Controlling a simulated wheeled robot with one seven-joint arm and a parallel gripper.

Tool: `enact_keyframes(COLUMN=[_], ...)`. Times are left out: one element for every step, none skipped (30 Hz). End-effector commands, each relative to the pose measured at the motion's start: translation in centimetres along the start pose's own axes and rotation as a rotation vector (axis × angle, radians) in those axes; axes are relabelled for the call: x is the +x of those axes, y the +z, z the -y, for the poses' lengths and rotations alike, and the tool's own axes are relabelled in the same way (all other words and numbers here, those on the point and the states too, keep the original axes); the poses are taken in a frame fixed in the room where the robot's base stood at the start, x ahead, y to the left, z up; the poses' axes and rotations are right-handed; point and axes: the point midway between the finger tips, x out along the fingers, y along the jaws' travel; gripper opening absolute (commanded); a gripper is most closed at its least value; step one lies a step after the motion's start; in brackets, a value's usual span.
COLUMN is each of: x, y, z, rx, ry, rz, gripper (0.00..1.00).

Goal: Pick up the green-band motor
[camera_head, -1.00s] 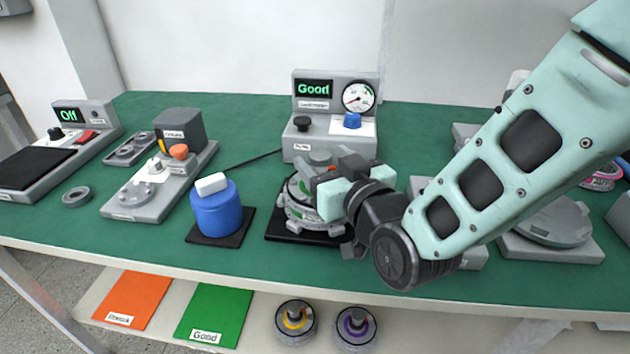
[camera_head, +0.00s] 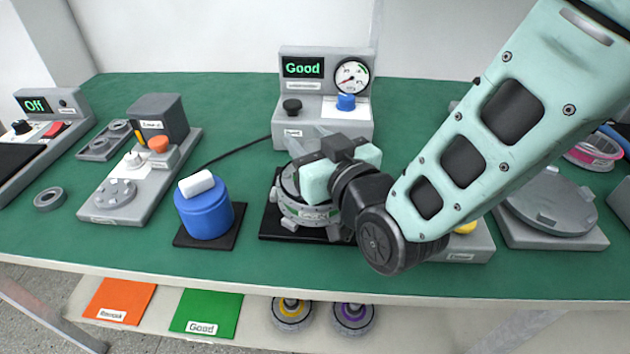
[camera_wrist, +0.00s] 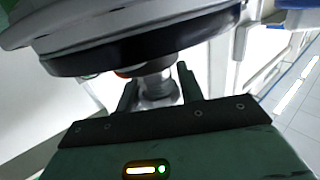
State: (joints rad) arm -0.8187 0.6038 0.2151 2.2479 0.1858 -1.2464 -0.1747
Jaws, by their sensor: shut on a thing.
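The green-band motor (camera_head: 300,211) is a round grey motor with green markings on its side. It sits at the black pad (camera_head: 272,225) in front of the gauge box; whether it touches the pad is hard to tell. My gripper (camera_head: 325,172) is over the motor from above right and shut on it, and hides its upper right part. In the wrist view the motor's grey, dark-ringed body (camera_wrist: 150,40) fills the top, with its shaft (camera_wrist: 157,85) between my fingers (camera_wrist: 158,92).
A gauge box (camera_head: 320,105) reading "Good" stands behind. A blue container (camera_head: 205,215) with a white block stands left. A grey fixture with an orange button (camera_head: 158,144) is further left. Below are orange (camera_head: 120,300) and green (camera_head: 207,314) mats, plus yellow (camera_head: 292,312) and purple (camera_head: 353,315) motors.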

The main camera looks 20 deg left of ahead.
Motion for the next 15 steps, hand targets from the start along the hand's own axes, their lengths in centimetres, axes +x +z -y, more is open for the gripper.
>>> enact_keyframes(x=[0.1, 0.1, 0.1, 0.1, 0.1, 0.1, 0.1, 0.1, 0.0, 0.0, 0.0, -0.1, -0.1, -0.1, -0.1], y=[-0.3, -0.3, -0.4, -0.4, -0.5, -0.7, -0.9, -1.2, -1.8, -2.1, -2.6, -3.3, -3.8, -4.4, -5.1], z=[0.0, 0.0, 0.0, 0.0, 0.0, 0.0, 0.0, 0.0, 0.0, 0.0, 0.0, 0.0, -0.1, -0.1, 0.0], rx=[0.000, 0.000, 0.000, 0.000, 0.000, 0.000, 0.001, 0.001, 0.001, 0.001, 0.001, 0.001, 0.001, 0.001, 0.001], ry=[0.000, 0.000, 0.000, 0.000, 0.000, 0.000, 0.000, 0.001, 0.001, 0.001, 0.001, 0.001, 0.002, 0.002, 0.002], rz=[-0.008, -0.008, -0.008, -0.009, -0.009, -0.009, -0.010, -0.011, -0.012, -0.012, -0.013, -0.014, -0.013, -0.014, -0.014], gripper=[0.00, 0.00, 0.00, 0.00, 0.00, 0.00, 0.00, 0.00, 0.00, 0.00, 0.00, 0.00, 0.00, 0.00, 0.00])
